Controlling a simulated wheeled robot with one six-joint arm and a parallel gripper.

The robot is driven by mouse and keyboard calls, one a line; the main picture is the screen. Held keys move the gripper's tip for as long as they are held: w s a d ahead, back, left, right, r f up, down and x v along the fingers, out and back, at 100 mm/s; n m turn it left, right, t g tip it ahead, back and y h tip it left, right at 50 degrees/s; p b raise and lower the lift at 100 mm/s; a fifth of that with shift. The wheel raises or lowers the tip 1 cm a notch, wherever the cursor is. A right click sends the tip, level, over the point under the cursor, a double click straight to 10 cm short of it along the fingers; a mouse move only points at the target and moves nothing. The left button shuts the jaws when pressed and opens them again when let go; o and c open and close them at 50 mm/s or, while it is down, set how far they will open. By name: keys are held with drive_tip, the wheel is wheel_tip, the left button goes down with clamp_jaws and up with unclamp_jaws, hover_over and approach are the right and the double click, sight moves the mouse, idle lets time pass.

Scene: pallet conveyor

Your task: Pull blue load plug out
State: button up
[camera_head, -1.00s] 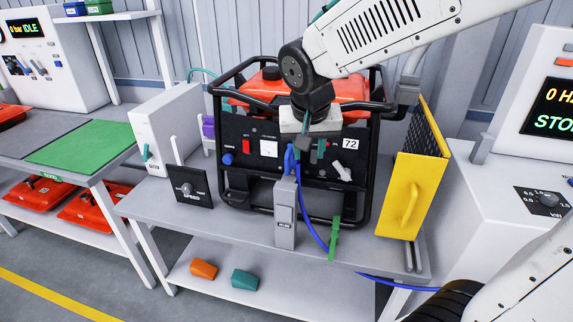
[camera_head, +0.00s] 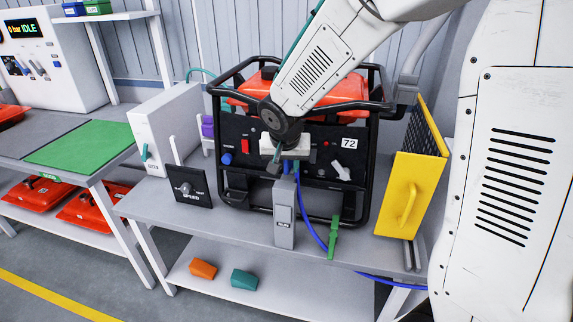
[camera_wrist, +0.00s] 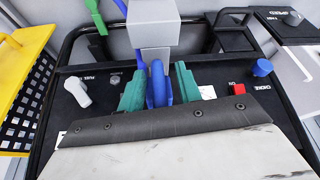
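The blue load plug (camera_wrist: 158,86) is on the black generator panel, with a blue cable (camera_head: 312,228) running down from it. In the wrist view it stands between the two teal fingers of my gripper (camera_wrist: 160,88). The fingers are apart, one on each side, with narrow gaps to the plug; I see no clear grip. In the head view my gripper (camera_head: 282,163) is in front of the panel, just above the grey post, and its fingertips are mostly hidden. The generator (camera_head: 240,133) has a black frame and red top.
A grey post (camera_head: 284,220) stands close below my gripper, also in the wrist view (camera_wrist: 152,22). A green handle (camera_head: 333,238) lies to its right. A yellow mesh panel (camera_head: 409,190) stands at the right, a SPEED dial box (camera_head: 190,186) at the left.

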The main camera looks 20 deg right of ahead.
clamp_jaws()
drive_tip(key=s+a, duration=0.1)
drive_tip(key=s, duration=0.1)
drive_tip(key=s+a, duration=0.2)
drive_tip(key=shift+s, duration=0.1)
drive_tip(key=shift+s+a, duration=0.3)
drive_tip(key=shift+a, duration=0.05)
unclamp_jaws()
drive_tip(key=shift+a, duration=0.15)
drive_tip(key=d+v, duration=0.1)
drive_tip(key=v, duration=0.6)
drive_tip(key=shift+a+r, duration=0.35)
drive_tip(key=shift+r, duration=0.05)
